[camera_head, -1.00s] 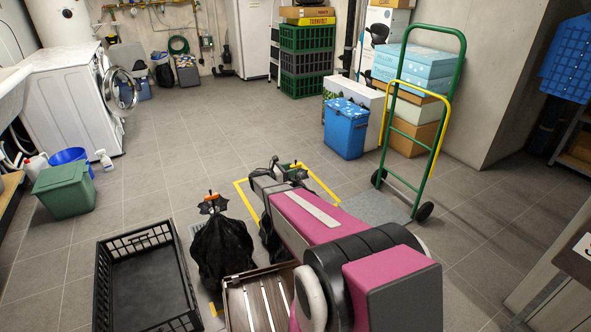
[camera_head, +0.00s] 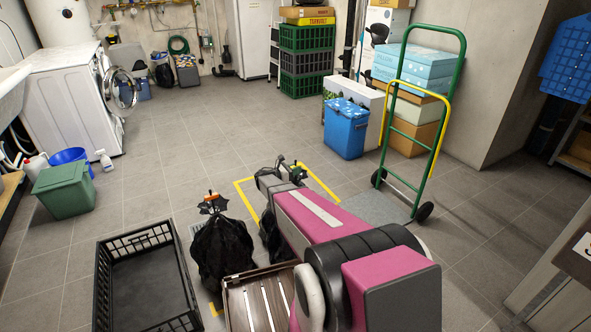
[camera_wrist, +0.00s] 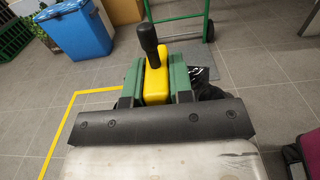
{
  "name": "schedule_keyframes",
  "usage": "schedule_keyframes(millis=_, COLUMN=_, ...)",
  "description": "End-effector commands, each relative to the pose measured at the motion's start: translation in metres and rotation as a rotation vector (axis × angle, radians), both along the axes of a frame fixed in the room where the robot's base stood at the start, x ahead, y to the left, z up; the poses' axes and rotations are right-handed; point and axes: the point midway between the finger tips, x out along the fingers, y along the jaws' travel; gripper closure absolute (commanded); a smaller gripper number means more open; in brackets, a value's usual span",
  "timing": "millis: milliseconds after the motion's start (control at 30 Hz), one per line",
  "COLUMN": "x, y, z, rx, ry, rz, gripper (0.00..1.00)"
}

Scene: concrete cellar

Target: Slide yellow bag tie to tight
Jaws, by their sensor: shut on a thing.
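The yellow bag tie (camera_wrist: 156,82) shows in the wrist view between my green finger pads, with a black knob (camera_wrist: 149,40) standing up from it. My gripper (camera_wrist: 157,86) is shut on it. A black bag (camera_wrist: 207,90) is partly visible behind and below the gripper. In the head view, my gripper (camera_head: 292,172) is at the far end of my arm, which hides most of that black bag (camera_head: 268,236). The tie's neck and how tight it is are hidden. Another black bag (camera_head: 222,252) stands to the left with an orange-and-black tie (camera_head: 212,203) at its top.
A yellow floor outline (camera_head: 322,184) surrounds the gripper area. A black crate (camera_head: 103,281) stands front left and a slatted brown case (camera_head: 232,303) front middle. A green hand truck (camera_head: 399,182) and blue bin (camera_head: 346,128) stand behind right. Open floor lies at the back left.

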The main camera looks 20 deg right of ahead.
Motion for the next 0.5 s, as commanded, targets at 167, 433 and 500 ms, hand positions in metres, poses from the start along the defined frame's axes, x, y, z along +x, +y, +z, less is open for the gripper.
schedule_keyframes(millis=167, x=0.001, y=0.0, z=-0.024, rx=0.0, ry=0.002, rz=-0.001, gripper=1.0)
schedule_keyframes(millis=433, x=0.0, y=0.0, z=-0.027, rx=0.0, ry=-0.001, rz=-0.001, gripper=1.0)
schedule_keyframes(millis=500, x=0.0, y=0.0, z=-0.027, rx=0.0, ry=-0.001, rz=-0.001, gripper=0.66)
